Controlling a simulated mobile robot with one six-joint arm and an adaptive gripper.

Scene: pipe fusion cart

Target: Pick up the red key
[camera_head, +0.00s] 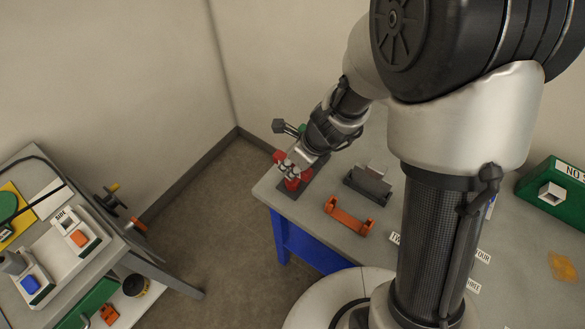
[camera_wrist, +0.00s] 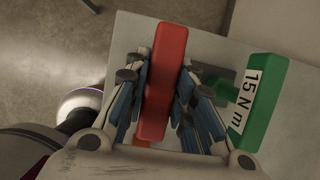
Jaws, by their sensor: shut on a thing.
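The red key (camera_wrist: 164,85) is a long red bar in the wrist view, lying lengthwise between the two fingers of my gripper (camera_wrist: 162,110). The blue-padded fingers are shut on it from both sides. In the head view my gripper (camera_head: 288,169) is at the table's far left corner, with red parts of the key (camera_head: 293,184) showing around the fingers. The fingers hide part of the key there. I cannot tell whether it is clear of the dark base under it.
A green block marked "15 N m" (camera_wrist: 258,105) is close beside the key. On the grey table (camera_head: 310,230) stand an orange bracket (camera_head: 349,215), a grey holder (camera_head: 370,183) and a green box (camera_head: 556,196). A cart (camera_head: 60,250) with switches stands left, across open floor.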

